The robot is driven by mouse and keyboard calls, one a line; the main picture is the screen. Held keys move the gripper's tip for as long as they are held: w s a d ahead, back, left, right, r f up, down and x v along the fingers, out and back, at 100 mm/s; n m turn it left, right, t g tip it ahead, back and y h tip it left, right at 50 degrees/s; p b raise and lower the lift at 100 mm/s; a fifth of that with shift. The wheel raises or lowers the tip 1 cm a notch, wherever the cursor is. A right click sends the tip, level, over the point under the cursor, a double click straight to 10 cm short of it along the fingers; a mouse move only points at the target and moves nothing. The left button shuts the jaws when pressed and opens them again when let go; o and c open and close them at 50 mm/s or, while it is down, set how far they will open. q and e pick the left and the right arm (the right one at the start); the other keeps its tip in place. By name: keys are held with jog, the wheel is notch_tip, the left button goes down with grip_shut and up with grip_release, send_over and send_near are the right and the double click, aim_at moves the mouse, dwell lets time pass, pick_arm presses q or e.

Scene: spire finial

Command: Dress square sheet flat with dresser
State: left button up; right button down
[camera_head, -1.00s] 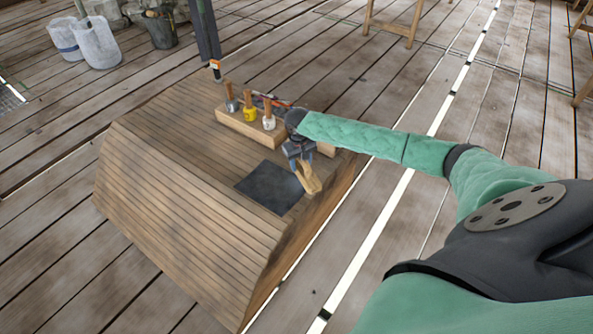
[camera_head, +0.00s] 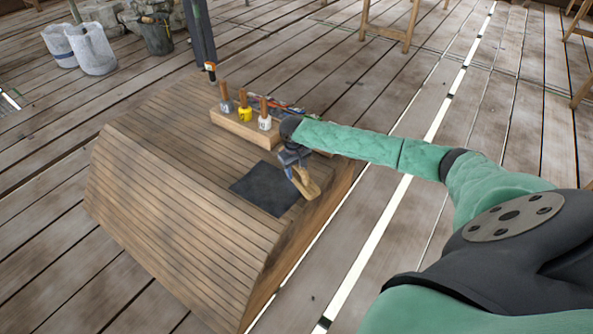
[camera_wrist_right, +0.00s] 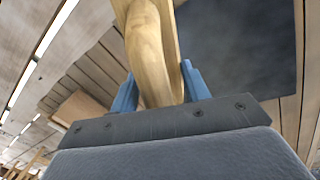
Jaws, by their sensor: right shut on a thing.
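The square sheet (camera_head: 262,189) is dark grey and lies on the slatted wooden surface. It also shows in the right wrist view (camera_wrist_right: 240,45). The dresser (camera_head: 307,186) is a pale wooden tool, seen large in the right wrist view (camera_wrist_right: 150,50). My right gripper (camera_head: 296,164) is shut on the dresser, with its blue fingers on both sides of the wood. It holds the dresser at the right edge of the sheet. I cannot tell whether the dresser touches the sheet. My left gripper is not in view.
A wooden block (camera_head: 243,128) with several upright wooden-handled tools stands behind the sheet. Other items lie behind the block, partly hidden. The slatted wooden body (camera_head: 170,190) slopes down at the front left. Buckets (camera_head: 92,50) stand on the plank floor at the back left.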

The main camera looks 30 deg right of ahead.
dwell(0.5)
jog(key=shift+f, duration=0.15)
jog(key=shift+f, duration=0.25)
jog(key=shift+d+f+p, duration=0.1)
jog(key=shift+f+p, duration=0.3)
jog(key=shift+f, duration=1.15)
jog(key=shift+r, duration=0.1)
notch_tip(320, 180, up, 4)
jog(key=p, duration=0.5)
jog(key=shift+r+p, duration=0.1)
jog(key=shift+p, duration=0.2)
